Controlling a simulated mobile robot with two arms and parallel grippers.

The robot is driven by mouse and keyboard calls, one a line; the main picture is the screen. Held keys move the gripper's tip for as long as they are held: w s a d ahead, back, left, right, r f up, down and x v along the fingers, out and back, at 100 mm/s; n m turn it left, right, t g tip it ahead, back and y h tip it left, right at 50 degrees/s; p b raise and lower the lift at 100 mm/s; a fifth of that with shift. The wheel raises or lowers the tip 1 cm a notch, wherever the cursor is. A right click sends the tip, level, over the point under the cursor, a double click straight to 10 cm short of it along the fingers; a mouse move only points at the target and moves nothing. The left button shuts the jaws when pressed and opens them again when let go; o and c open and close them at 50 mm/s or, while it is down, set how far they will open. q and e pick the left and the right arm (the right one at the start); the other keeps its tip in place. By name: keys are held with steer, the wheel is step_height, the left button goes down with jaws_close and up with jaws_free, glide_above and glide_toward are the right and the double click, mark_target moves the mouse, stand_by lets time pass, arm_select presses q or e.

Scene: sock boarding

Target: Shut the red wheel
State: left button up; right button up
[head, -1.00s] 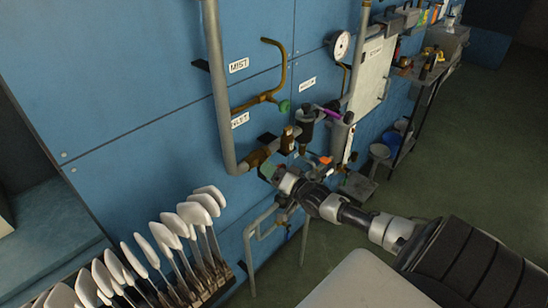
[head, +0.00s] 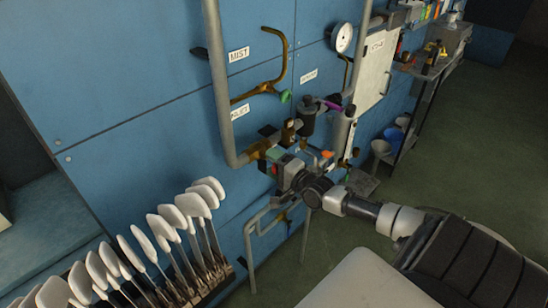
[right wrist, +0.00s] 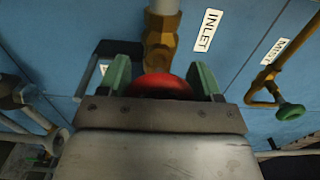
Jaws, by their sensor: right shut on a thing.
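The red wheel (right wrist: 160,86) sits between the two green fingers of my right gripper (right wrist: 160,78) in the right wrist view. The gripper is shut on it, and the gripper's front edge hides its lower part. A brass valve body (right wrist: 161,42) on a grey pipe stands just beyond the wheel, by the INLET label (right wrist: 208,30). In the head view my right gripper (head: 277,168) is at the foot of the bent grey pipe (head: 222,110), and the wheel is mostly hidden there. My left gripper is not in view.
A brass pipe with a green knob (head: 285,97) is above, beside the MIST label (head: 238,54). Dark filter bottles (head: 307,120) stand close right of the gripper. A rack of white paddles (head: 165,235) fills the lower left. Open floor (head: 450,150) lies to the right.

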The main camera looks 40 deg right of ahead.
steer(key=shift+f, duration=0.15)
stand_by(0.3)
steer(key=o, duration=0.9)
steer(key=s, duration=0.7)
steer(key=s+d, duration=0.1)
steer(key=s, duration=0.2)
steer(key=shift+s+b, duration=0.3)
steer(key=shift+s, duration=0.1)
steer(key=s+f+n+g+h, duration=0.1)
steer(key=s+f+n+g, duration=0.4)
steer(key=f, duration=0.9)
steer(key=s+f+n+g+h, duration=0.2)
steer(key=s+f, duration=0.5)
steer(key=f, duration=0.7)
steer(key=s+a+f+n+g, duration=0.3)
steer(key=s+a+f+n, duration=0.1)
steer(key=s+a+f, duration=0.2)
steer(key=s+a+f+n+g+y, duration=0.1)
steer(key=s+a+f+n+g, duration=0.2)
steer(key=s+a+f, duration=0.3)
steer(key=s+a+f+n+g, duration=0.4)
steer(key=s+a+f+n, duration=0.1)
steer(key=s+a, duration=0.4)
steer(key=shift+s+f, duration=0.9)
steer(key=shift+s, duration=0.15)
